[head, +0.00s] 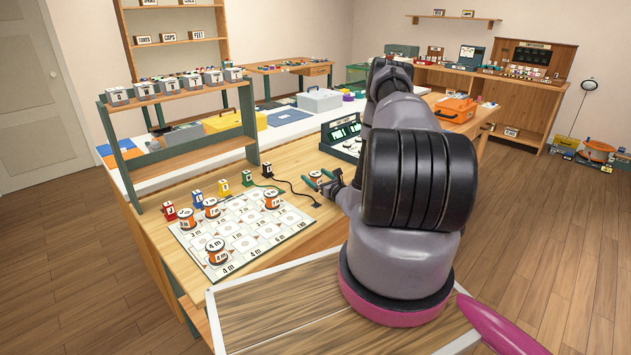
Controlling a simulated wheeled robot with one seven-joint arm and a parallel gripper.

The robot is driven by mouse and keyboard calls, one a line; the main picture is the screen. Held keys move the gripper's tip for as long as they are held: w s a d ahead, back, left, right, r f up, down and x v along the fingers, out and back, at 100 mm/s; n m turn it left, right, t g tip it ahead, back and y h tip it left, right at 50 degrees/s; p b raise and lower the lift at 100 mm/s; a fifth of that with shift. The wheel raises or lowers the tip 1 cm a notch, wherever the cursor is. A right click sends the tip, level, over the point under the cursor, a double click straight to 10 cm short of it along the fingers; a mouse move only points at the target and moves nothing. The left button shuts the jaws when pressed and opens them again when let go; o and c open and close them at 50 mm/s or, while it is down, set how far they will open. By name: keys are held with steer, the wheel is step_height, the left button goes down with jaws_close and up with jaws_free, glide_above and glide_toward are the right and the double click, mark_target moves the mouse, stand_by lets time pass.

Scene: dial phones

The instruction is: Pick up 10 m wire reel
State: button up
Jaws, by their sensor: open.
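Several orange wire reels with white label tops stand on a white grid mat (245,262) marked in metres. One reel (216,257) is near the mat's front, with a top that seems to read 4 m. Two reels, a left one (187,224) and one beside it (211,212), are at the back left. Another reel (271,203) is at the back right. I cannot read which is the 10 m reel. My gripper (321,181) is open, with green-tipped fingers, above the bench right of the mat. It is apart from the reels and appears empty.
Red, blue and yellow lettered blocks (224,188) line the mat's back edge. Dark cables (293,189) lie between mat and gripper. A wooden shelf (185,97) with grey boxes rises behind, and a console (341,136) stands beyond my gripper.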

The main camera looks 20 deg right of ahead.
steer(key=shift+w, duration=0.5)
steer(key=shift+a, duration=0.1)
steer(key=c, duration=1.5)
steer(key=shift+c, duration=0.2)
steer(key=shift+r, duration=0.1)
